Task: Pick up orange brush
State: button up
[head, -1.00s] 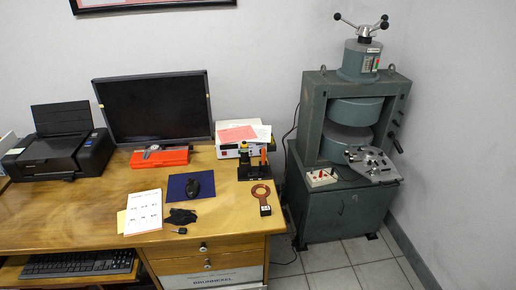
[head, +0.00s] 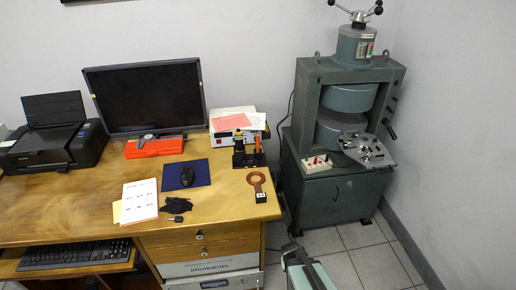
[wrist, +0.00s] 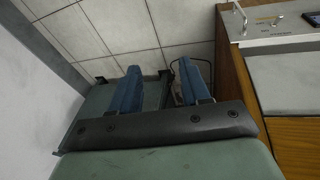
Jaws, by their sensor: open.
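A small upright orange object (head: 257,143), which looks like the orange brush, stands in a black holder (head: 246,160) at the right back of the wooden desk. It is too small to make out its bristles. My gripper (wrist: 160,70) shows in the wrist view with two blue fingers apart and nothing between them. It points toward the tiled floor, beside the desk's drawer side. In the head view, part of my arm shows at the bottom edge, low in front of the green machine and far from the holder. The brush does not show in the wrist view.
The desk (head: 100,212) also holds a red-orange case (head: 150,149) with a caliper, a mouse on a blue pad (head: 200,172), a copper ring tool (head: 257,179), a monitor (head: 145,97) and a printer (head: 52,137). A green magnet machine (head: 308,110) stands to the right.

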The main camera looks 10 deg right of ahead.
aim_at(259, 140)
jog(key=w+d+r+t, duration=0.3)
jog(key=w+r+t, duration=0.2)
jog(key=w+r, duration=0.7)
jog(key=w+d+r+t, duration=0.2)
jog(key=w+r+t, duration=0.3)
jog(key=w+r, duration=0.65)
jog(key=w+a+r+n+t+y, duration=0.3)
jog(key=a+r+t+y, duration=0.3)
jog(key=a+r, duration=0.7)
jog(key=w, duration=0.8)
jog(key=shift+a+r, duration=0.2)
jog(key=shift+r, duration=0.15)
jog(key=shift+w+a+r, duration=0.1)
jog(key=shift+w+a, duration=0.05)
jog(key=shift+w, duration=1.2)
jog(key=shift+w+a+r, duration=0.1)
jog(key=shift+w, duration=1.25)
grip_shut()
